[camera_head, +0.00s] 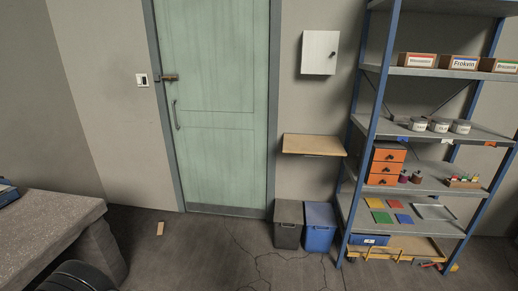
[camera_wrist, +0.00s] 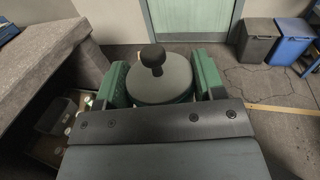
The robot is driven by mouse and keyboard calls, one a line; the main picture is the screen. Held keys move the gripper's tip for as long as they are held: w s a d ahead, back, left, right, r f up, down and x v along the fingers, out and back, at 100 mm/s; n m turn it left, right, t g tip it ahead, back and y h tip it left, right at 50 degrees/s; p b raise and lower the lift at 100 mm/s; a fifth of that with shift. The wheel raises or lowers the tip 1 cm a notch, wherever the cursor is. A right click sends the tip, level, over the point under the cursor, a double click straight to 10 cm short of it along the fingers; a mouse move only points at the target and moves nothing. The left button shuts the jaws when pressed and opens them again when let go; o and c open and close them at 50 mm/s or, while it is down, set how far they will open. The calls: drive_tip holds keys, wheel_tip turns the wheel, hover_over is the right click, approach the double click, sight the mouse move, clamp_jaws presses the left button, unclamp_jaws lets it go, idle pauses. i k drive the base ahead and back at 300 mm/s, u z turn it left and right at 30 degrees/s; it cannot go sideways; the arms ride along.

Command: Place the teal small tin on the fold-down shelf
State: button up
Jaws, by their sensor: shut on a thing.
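The fold-down shelf (camera_head: 314,145) is a small wooden board on the wall, folded out level, between the green door and the blue-framed rack. Its top looks bare. In the wrist view my gripper (camera_wrist: 163,84) is shut on the teal small tin (camera_wrist: 150,90), a round tin with a dark grey lid and a black knob. The green fingers press on its left and right sides. The tin's lower part is hidden by my gripper. Neither the tin nor my gripper shows in the head view, and the shelf is not in the wrist view.
A white wall cabinet (camera_head: 320,52) hangs above the shelf. A dark bin (camera_head: 288,225) and a blue bin (camera_head: 320,228) stand below it. The loaded rack (camera_head: 366,130) is close on the right. A concrete bench (camera_head: 40,225) is at left. The floor before the door is mostly clear.

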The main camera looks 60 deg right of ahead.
sight(322, 146)
drive_tip(key=i, duration=0.1)
drive_tip(key=z, duration=2.2)
drive_tip(key=i, duration=2.15)
drive_tip(key=u, duration=3.45)
drive_tip(key=k, duration=0.8)
drive_tip(key=z, duration=1.7)
